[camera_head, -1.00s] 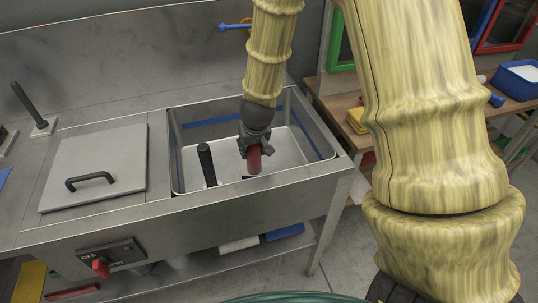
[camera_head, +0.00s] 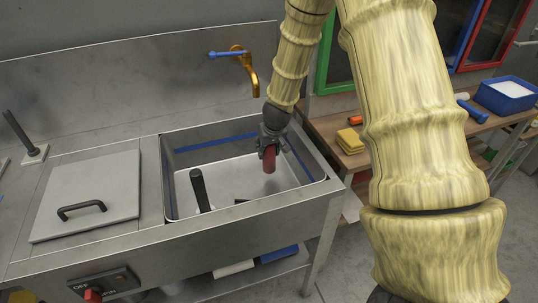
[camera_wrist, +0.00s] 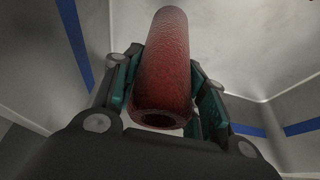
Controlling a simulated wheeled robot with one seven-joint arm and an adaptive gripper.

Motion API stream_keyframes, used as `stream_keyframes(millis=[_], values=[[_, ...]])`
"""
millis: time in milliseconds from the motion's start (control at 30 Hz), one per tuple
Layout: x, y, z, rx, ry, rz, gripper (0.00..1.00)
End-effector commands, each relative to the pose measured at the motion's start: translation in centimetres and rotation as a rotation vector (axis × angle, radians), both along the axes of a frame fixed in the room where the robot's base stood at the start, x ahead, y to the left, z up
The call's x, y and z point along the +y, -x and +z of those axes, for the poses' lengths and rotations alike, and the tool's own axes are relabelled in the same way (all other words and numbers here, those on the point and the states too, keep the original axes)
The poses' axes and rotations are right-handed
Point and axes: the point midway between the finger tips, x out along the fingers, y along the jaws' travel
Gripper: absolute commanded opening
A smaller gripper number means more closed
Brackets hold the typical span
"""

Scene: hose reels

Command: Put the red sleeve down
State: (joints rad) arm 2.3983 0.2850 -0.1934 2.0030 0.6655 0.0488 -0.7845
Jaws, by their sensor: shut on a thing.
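The red sleeve (camera_wrist: 165,65) is a hollow red tube, held between the finger pads of my gripper (camera_wrist: 165,100) in the wrist view. In the head view my gripper (camera_head: 268,148) is over the right part of the steel sink basin (camera_head: 312,168), with the red sleeve (camera_head: 269,160) hanging below it, roughly upright. I cannot tell exactly how high the sleeve is above the basin floor. A black upright post (camera_head: 200,190) stands in the left part of the basin, apart from the sleeve.
A lid with a black handle (camera_head: 95,195) lies left of the basin. A brass tap with a blue lever (camera_head: 240,62) is behind it. A wooden table to the right holds yellow sponges (camera_head: 350,141) and a blue tray (camera_head: 508,95). The basin floor around the post looks mostly clear.

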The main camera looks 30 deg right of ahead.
Motion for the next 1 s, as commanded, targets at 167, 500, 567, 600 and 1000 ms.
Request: stream_keyframes(millis=[167, 500, 567, 600, 1000], values=[[-0.5, -0.1, -2.2, 0.003, -0.001, -0.002, 0.18], [-0.4, -0.2, -3.5, 0.000, 0.001, 0.000, 0.18], [-0.4, -0.2, -3.6, 0.000, 0.001, 0.000, 0.18], [-0.4, -0.2, -3.7, 0.000, 0.001, 0.000, 0.18], [-0.4, -0.2, -3.8, 0.000, 0.000, 0.000, 0.63]])
